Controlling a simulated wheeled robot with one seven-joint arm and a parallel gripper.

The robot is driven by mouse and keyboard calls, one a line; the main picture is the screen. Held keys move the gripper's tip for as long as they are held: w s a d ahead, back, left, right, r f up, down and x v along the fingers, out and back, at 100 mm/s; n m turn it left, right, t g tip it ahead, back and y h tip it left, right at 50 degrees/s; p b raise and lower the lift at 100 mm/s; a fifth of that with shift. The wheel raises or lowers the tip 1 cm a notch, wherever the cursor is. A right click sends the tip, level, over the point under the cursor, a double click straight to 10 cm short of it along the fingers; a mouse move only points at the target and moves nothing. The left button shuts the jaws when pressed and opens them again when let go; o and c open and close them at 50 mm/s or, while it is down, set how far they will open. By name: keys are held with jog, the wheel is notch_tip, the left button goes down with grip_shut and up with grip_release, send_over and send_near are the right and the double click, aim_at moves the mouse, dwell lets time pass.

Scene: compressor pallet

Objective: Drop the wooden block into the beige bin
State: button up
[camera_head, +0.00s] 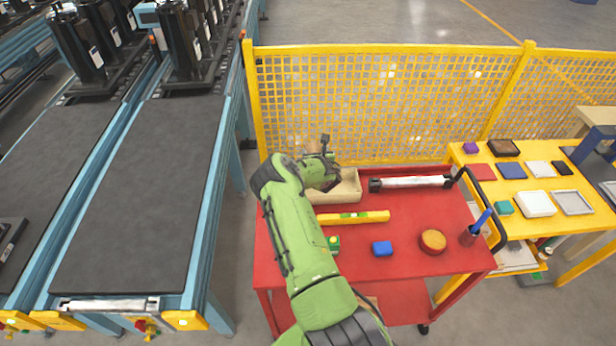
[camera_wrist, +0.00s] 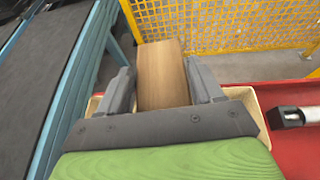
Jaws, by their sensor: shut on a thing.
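In the wrist view the wooden block (camera_wrist: 162,75) is a light brown block held between the two dark fingers of my gripper (camera_wrist: 162,88), which is shut on it. The beige bin (camera_wrist: 246,100) shows below and behind the gripper in that view, largely covered by it. In the head view the beige bin (camera_head: 347,190) stands at the back left of the red cart. My gripper (camera_head: 322,155) is at the bin's back left there. Only a little of the wooden block shows in the head view. How high the block is above the bin I cannot tell.
A yellow mesh fence (camera_head: 390,110) stands behind. A conveyor (camera_head: 145,190) is at left.

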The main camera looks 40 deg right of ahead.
jog(key=shift+w+d, duration=0.25)
jog(key=shift+w, duration=0.05)
jog(key=shift+s+a, duration=0.1)
jog(key=shift+s, duration=0.05)
jog(key=shift+s+a+f+b, duration=0.4)
jog(key=shift+s+f+b, duration=0.2)
jog(key=shift+b, duration=0.15)
jog(key=f+b, duration=0.2)
jog(key=f, duration=0.1)
jog(key=f+b, duration=0.1)
jog(key=shift+w+d+f, duration=0.2)
jog(key=shift+w+d, duration=0.05)
jog(key=shift+w, duration=0.15)
jog(key=shift+s+a+r, duration=0.1)
jog(key=shift+s+r, duration=0.05)
jog(key=shift+r, duration=0.1)
jog(key=o, duration=1.3)
jog(key=shift+c, duration=0.2)
